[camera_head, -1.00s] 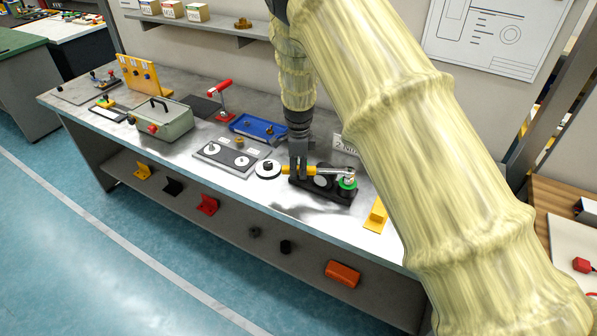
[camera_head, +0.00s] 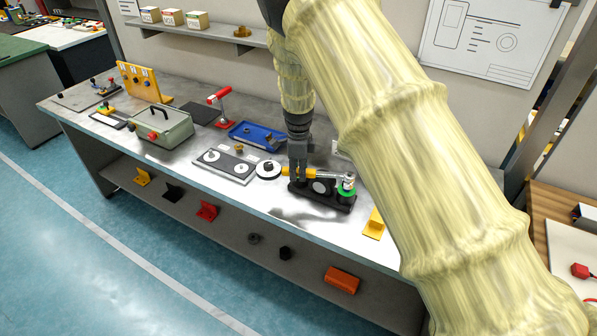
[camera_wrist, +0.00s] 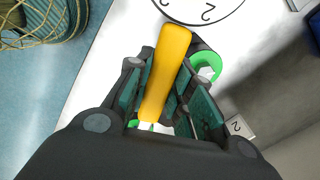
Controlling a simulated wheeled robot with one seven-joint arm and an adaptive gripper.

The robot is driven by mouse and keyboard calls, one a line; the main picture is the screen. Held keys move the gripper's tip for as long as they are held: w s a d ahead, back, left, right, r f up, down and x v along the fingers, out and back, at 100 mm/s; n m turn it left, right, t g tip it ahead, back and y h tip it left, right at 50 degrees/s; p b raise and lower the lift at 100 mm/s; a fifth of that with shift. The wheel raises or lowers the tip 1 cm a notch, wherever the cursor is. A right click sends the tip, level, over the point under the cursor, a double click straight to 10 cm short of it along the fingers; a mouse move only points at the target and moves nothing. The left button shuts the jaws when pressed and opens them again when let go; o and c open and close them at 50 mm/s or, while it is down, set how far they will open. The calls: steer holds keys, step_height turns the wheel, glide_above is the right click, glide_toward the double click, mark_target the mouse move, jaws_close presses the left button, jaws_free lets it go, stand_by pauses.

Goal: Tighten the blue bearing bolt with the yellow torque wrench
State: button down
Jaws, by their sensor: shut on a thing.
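The yellow torque wrench (camera_head: 308,173) lies level over a black fixture (camera_head: 325,200) on the workbench. Its silver shaft points right to a green ring (camera_head: 346,192) at the fixture's right end. My gripper (camera_head: 298,173) is shut on the yellow handle, which also shows between the finger pads in the wrist view (camera_wrist: 165,75). The wrench head is over the green ring; I cannot tell whether it sits on a bolt. The blue bearing bolt is not clearly visible.
A white disc (camera_head: 268,169) and a grey plate with two round parts (camera_head: 225,166) lie left of the fixture. Behind are a blue tray (camera_head: 257,134) and a red clamp (camera_head: 221,97). A yellow bracket (camera_head: 374,225) stands at right, close to my arm.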

steer(key=shift+w+r+p, duration=0.15)
steer(key=shift+r+p, duration=0.25)
steer(key=shift+r, duration=0.1)
steer(key=shift+r+p, duration=1.05)
steer(key=shift+r, duration=0.95)
